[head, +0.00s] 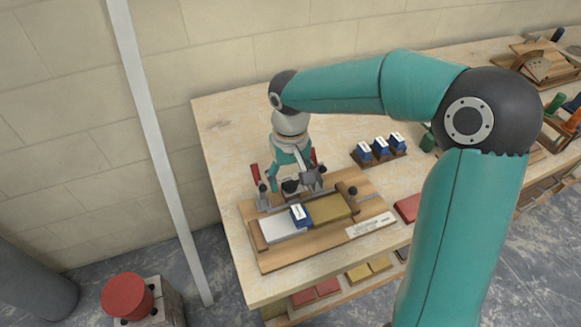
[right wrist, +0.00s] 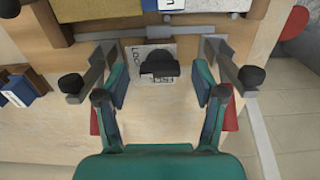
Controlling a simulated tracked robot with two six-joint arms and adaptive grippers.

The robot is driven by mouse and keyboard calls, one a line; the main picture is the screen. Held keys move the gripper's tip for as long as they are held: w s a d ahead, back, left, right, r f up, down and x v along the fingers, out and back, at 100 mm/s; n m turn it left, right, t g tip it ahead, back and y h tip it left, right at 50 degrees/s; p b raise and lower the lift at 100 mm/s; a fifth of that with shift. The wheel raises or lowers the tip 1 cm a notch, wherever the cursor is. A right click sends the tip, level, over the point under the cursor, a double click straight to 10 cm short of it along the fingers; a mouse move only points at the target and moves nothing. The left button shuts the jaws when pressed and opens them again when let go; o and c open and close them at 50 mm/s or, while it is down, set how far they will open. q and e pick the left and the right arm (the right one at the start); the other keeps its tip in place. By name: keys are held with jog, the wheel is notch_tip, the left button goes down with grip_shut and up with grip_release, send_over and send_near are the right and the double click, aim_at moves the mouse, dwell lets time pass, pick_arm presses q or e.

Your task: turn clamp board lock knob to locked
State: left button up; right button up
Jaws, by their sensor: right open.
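The wooden clamp board (head: 372,206) lies near the front left corner of the bench. Its black lock knob (right wrist: 160,64) stands on a small white lettered plate (right wrist: 133,50) in the right wrist view; I cannot tell which mark it points to. My right gripper (head: 290,181) is above the back edge of the board, pointing down. In the right wrist view its open fingers (right wrist: 160,86) are on either side of the knob, with a visible gap on each side. In the head view the gripper partly hides the knob. My left gripper is not in view.
Two metal clamps with black tips, the left (right wrist: 72,85) and right (right wrist: 250,76) in the wrist view, flank the fingers closely. A blue block (head: 300,216) sits on the board between pale and yellow pieces. Several blue blocks (head: 381,147) stand in a rack behind right.

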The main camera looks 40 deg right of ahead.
aim_at(290, 181)
notch_tip(290, 181, up, 12)
dwell(0.5)
jog(key=shift+f, duration=0.15)
